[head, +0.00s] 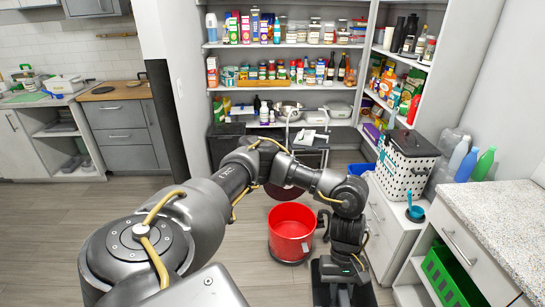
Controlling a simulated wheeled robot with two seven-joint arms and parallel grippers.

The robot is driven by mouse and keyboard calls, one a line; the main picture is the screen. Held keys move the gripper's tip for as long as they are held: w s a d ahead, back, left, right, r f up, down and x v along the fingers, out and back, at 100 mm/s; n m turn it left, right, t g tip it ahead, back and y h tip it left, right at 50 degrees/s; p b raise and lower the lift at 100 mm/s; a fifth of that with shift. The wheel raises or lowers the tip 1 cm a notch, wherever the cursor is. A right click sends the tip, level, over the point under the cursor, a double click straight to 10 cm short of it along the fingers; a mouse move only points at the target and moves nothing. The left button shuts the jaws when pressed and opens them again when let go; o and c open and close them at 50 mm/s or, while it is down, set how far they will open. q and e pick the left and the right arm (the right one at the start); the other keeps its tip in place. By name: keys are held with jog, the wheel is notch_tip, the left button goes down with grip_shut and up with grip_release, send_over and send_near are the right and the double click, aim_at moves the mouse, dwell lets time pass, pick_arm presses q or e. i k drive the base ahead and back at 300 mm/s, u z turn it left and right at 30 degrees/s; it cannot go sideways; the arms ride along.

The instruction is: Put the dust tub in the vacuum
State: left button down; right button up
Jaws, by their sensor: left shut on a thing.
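A round, open-topped red tub (291,232) stands upright on the floor, with a dark base and a small grey tab on its side. I cannot tell whether it is the dust tub or a part of the vacuum. A dark red round part (284,192) shows behind my left arm, partly covered. My left gripper (341,288) points down just right of the red tub, at the bottom edge of the head view. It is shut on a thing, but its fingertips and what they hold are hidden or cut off. My right gripper is not in view.
A white drawer unit with a white perforated basket (408,166) stands close to the right of my wrist. A speckled counter (500,225) is at right, above a green crate (445,278). Stocked shelves (285,90) fill the back. Floor at left is clear.

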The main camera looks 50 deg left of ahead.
aim_at(295, 234)
jog(key=u, duration=0.5)
jog(key=i, duration=1.1)
jog(key=u, duration=0.95)
jog(key=i, duration=1.6)
jog(key=z, duration=0.05)
